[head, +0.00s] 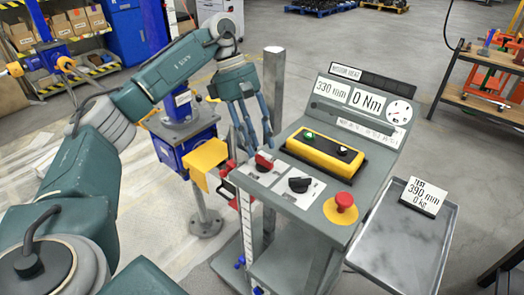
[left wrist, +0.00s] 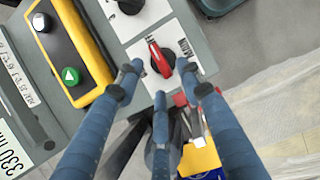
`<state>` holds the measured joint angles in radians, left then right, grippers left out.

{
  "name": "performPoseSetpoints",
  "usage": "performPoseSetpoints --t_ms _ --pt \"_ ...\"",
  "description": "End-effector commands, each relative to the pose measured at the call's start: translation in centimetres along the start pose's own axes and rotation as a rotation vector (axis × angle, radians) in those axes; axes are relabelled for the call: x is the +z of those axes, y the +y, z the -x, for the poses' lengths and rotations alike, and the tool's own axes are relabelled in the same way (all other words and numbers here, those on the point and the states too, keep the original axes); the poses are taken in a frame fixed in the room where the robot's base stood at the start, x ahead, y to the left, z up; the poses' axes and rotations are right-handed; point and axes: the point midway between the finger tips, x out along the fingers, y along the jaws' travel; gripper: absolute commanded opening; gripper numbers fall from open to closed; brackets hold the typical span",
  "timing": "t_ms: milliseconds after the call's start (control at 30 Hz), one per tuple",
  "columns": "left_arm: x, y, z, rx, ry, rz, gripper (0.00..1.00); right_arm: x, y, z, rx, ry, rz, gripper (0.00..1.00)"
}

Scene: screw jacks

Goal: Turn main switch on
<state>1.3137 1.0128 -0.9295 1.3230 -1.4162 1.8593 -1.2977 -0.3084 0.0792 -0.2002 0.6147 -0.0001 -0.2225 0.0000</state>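The main switch is a red-handled rotary knob (head: 264,160) on a white plate at the left of the sloped control panel. In the left wrist view the red handle (left wrist: 158,58) sits on a dark round base, beside a label that seems to read "MAIN". My left gripper (head: 254,143) points down just above the switch. Its three blue fingers (left wrist: 162,85) are spread apart around the near side of the switch, with nothing held. I cannot tell whether any fingertip touches it. My right gripper is not in view.
A black rotary knob (head: 299,185) sits right of the switch. A yellow button box (head: 325,153) lies behind, and a red emergency stop (head: 343,203) stands further right. The panel's display plates (head: 350,95) are at the back. A grey tray (head: 400,240) is at the right.

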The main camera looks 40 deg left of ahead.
Motion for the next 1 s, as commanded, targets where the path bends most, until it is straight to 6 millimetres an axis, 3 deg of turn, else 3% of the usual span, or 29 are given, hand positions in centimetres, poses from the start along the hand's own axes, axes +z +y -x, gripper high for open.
performPoseSetpoints --t_ms 233,600,800,1000 --pt "0.1 0.0 -3.1 -0.001 -0.002 0.000 0.38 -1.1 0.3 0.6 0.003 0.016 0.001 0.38" --pt "0.1 0.0 -3.7 0.002 -0.003 0.001 0.38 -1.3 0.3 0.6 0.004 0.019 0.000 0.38" --pt "0.1 0.0 -3.7 0.001 -0.003 0.000 0.00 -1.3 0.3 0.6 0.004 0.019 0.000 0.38" --pt "0.2 0.0 -3.7 0.002 -0.004 0.002 0.00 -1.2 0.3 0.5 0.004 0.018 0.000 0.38"
